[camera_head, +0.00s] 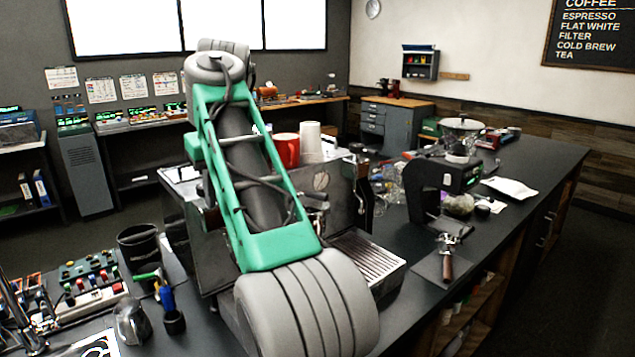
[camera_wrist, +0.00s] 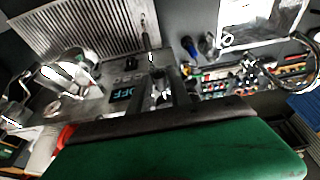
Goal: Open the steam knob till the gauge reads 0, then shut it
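The espresso machine (camera_head: 336,190) stands on the dark counter, largely hidden behind my green and grey arm in the head view. Its slatted drip tray (camera_head: 368,256) shows at its front. My gripper is hidden in the head view. In the wrist view my gripper's dark fingers (camera_wrist: 165,90) stand close together above its green body, with a small pale thing showing at the gap. I cannot tell whether they touch it or whether it is the steam knob. The machine's panel with a display reading OFF (camera_wrist: 125,95) lies just left of the fingers. No gauge is readable.
A red cup (camera_head: 286,150) and white cups (camera_head: 312,142) stand on the machine. A black grinder (camera_head: 425,187) and a portafilter (camera_head: 447,262) are to its right. A button board (camera_head: 88,285) and a dark canister (camera_head: 139,246) are at left.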

